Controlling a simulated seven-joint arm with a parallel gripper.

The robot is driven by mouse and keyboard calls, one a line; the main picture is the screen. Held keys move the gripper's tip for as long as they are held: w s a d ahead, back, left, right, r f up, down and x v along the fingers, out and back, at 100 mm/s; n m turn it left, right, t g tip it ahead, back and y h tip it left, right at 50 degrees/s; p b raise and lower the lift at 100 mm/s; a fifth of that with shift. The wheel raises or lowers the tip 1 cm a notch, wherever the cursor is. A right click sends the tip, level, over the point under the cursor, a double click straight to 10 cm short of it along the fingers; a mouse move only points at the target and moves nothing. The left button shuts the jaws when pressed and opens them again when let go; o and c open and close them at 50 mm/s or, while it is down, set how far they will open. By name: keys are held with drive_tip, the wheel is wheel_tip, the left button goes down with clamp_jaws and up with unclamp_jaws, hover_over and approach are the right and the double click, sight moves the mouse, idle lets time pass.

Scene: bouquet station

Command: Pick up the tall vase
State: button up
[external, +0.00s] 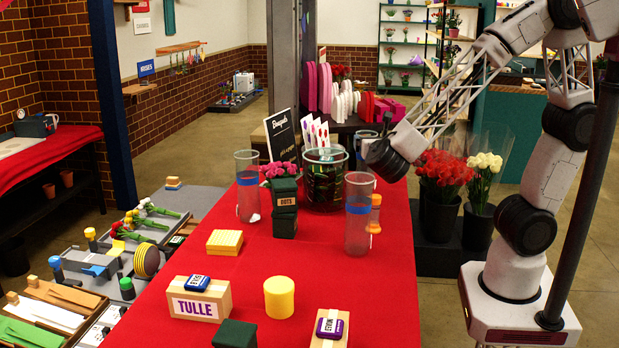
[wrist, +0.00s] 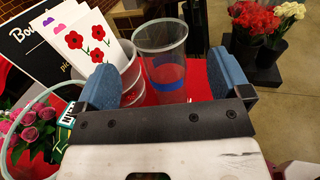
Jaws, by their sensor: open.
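My gripper (wrist: 163,68) is open in the wrist view, with one blue-padded finger at each side. A tall clear vase with a blue band (wrist: 164,72) shows upright between the fingers, beyond the palm; contact cannot be told. Another clear vessel (wrist: 130,75) is partly hidden behind the left finger. In the external view, tall clear vases with blue bands stand at the left (external: 247,190) and right (external: 358,222) of the red table. A clear vessel (external: 365,146) shows behind, near my wrist. My fingers cannot be made out there, and which vase they flank is unclear.
A wide glass vase with greenery (external: 324,180) stands mid-table near a black sign (external: 282,137) and flower cards. Buckets of red flowers (external: 441,178) and white flowers (external: 484,172) stand off the table's right side.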

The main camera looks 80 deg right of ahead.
sight(366, 163)
wheel_tip(366, 163, down, 5)
drive_tip(key=shift+r, duration=0.1)
drive_tip(key=shift+d, duration=0.15)
idle(0.3)
drive_tip(key=shift+x, duration=1.15)
drive_tip(key=shift+d, duration=0.1)
drive_tip(key=shift+x, duration=2.5)
drive_tip(key=shift+w, duration=0.1)
drive_tip(key=shift+c, duration=0.2)
drive_tip(key=c, duration=1.7)
